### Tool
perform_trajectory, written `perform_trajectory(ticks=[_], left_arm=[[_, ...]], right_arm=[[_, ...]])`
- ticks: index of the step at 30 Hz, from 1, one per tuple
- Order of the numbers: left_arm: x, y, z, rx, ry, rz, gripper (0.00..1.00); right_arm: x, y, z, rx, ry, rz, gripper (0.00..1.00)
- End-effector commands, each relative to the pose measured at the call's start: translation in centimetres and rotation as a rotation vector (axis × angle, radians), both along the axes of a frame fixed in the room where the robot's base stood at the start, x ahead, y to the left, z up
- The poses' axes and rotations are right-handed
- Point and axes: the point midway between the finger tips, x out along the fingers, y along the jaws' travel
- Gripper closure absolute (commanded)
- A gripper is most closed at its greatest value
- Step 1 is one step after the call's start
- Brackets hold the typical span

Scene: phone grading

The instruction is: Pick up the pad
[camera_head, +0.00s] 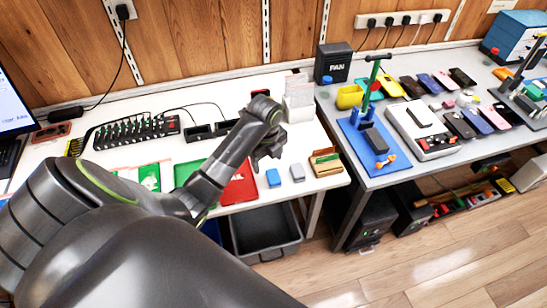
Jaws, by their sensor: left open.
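Two small block-like pieces lie near the front edge of the white table, a blue one (273,178) and a grey one (297,173). Either could be the pad; I cannot tell which from this view. My left gripper (267,158) is open, with its fingers pointing down, just behind and above the blue piece and apart from it. My left arm comes in from the lower left and covers much of the white table. My right gripper is not in view.
A wooden holder (327,162) stands right of the grey piece. A red tray (240,187) and a green tray (188,171) lie left of the gripper. A dark bin (265,234) sits below the table. A grey bench with phones stands to the right.

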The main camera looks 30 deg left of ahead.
Motion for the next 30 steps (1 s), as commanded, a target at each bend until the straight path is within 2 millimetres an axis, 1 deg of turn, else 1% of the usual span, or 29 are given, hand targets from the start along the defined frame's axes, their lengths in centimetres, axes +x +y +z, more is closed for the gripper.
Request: perform_trajectory(ticks=[1,3,6,9,11,14,17,30], left_arm=[[1.3,0.2,1.6,0.004,0.008,-0.086,0.36],[2.4,0.3,3.0,0.002,0.024,-0.195,0.36],[3.4,0.5,4.5,-0.001,0.039,-0.305,0.36],[3.9,0.5,5.2,-0.004,0.046,-0.367,0.36],[4.0,0.5,5.2,-0.005,0.050,-0.384,0.36],[4.0,0.5,4.7,-0.005,0.051,-0.392,0.36],[4.0,0.5,3.7,-0.006,0.050,-0.390,0.36],[4.0,0.5,-1.3,-0.005,0.049,-0.388,0.36]], right_arm=[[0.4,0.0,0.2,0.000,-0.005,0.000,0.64],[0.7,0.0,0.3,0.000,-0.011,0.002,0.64],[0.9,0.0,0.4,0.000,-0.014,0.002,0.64],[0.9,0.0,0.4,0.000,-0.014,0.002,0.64],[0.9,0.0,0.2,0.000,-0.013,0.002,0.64],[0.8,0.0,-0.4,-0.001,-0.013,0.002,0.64],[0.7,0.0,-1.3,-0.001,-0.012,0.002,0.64],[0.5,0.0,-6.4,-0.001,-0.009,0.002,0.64]])
